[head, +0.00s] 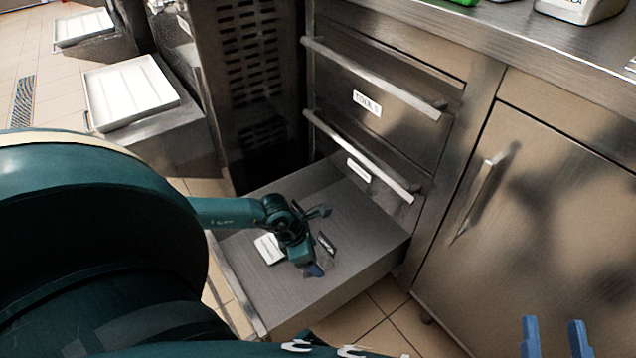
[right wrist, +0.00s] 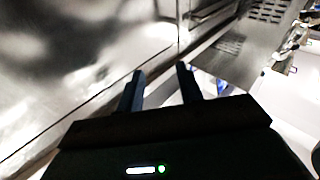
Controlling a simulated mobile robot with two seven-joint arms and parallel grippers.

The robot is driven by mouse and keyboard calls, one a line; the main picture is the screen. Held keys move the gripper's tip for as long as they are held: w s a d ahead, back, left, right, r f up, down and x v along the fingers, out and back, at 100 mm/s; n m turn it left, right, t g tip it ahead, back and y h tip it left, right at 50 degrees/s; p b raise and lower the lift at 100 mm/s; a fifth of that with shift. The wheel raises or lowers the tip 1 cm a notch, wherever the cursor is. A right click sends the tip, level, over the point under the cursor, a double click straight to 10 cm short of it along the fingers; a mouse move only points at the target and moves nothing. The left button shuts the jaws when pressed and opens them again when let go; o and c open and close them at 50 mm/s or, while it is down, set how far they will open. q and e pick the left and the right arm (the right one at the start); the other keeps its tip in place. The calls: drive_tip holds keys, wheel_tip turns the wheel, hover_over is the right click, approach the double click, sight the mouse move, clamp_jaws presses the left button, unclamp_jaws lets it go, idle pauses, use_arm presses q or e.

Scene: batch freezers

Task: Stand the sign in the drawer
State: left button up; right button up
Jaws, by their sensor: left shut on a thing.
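The open bottom drawer (head: 365,232) is a wide grey metal box, pulled out from the steel cabinet. My left gripper (head: 314,268) is inside it, low over its floor, with blue fingertips partly hidden by the gripper body. It is shut on a small dark sign (head: 327,243) with pale lettering, which stands tilted beside the fingers. Whether the sign's lower edge touches the drawer floor is unclear. My right gripper (head: 555,338) is open and empty at the lower right; its two spread fingers also show in the right wrist view (right wrist: 160,88).
A white flat item (head: 268,248) lies in the drawer left of my left gripper. Shut drawers with bar handles (head: 375,78) are above, and a cabinet door (head: 545,200) is at right. White trays (head: 128,92) stand at upper left. Drawer floor right of the sign is bare.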

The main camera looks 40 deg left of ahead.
use_arm(q)
wheel_tip(320, 180, down, 6)
drive_tip(key=b, duration=0.2)
drive_tip(key=shift+b, duration=0.3)
wheel_tip(320, 180, down, 3)
drive_tip(key=shift+f+b, duration=0.1)
drive_tip(key=shift+b, duration=0.85)
drive_tip(key=shift+f, duration=0.25)
use_arm(e)
drive_tip(key=r+n+t+y, duration=0.1)
drive_tip(key=w+r+n+y, duration=0.1)
drive_tip(key=r, duration=0.1)
drive_tip(key=shift+r+t+y, duration=0.15)
drive_tip(key=shift+t+y, duration=0.25)
use_arm(q)
drive_tip(key=o, duration=1)
drive_tip(key=shift+f, duration=0.1)
use_arm(e)
drive_tip(key=shift+r, duration=0.1)
